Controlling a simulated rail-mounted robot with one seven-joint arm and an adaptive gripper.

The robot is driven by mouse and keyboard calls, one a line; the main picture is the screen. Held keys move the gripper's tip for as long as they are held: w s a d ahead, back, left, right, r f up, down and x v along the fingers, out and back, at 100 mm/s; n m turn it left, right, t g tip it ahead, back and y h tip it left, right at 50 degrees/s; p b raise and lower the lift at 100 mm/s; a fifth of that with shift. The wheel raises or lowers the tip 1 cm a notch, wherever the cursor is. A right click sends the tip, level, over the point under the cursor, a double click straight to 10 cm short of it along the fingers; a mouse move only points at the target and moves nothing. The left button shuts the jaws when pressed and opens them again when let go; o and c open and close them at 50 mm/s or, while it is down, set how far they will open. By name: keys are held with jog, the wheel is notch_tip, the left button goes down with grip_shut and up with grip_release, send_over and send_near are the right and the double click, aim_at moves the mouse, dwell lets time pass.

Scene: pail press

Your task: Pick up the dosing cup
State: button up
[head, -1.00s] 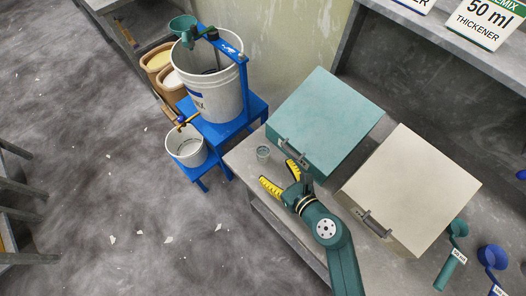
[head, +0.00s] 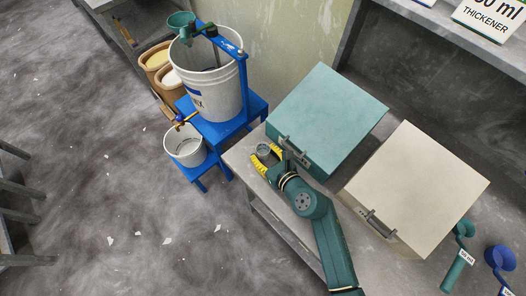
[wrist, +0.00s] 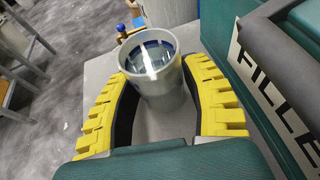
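The dosing cup (wrist: 160,82) is a small, translucent grey cup. It stands upright on the grey bench near its left corner; it also shows in the head view (head: 264,149). My gripper (wrist: 156,66) has its two yellow-padded fingers spread, one on each side of the cup. The fingertips are close to the cup wall, and I cannot tell whether they touch it. In the head view the gripper (head: 265,156) reaches low over the bench with the cup between its fingers.
A teal lidded box (head: 325,115) with a dark handle stands close to the right of the gripper. A cream box (head: 420,190) is farther right. Left of the bench are a blue stand (head: 225,130) with a large white pail (head: 215,90) and a smaller pail (head: 185,148).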

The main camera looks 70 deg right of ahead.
jog(key=c, duration=0.7)
jog(key=shift+o, duration=0.2)
jog(key=shift+r, duration=0.1)
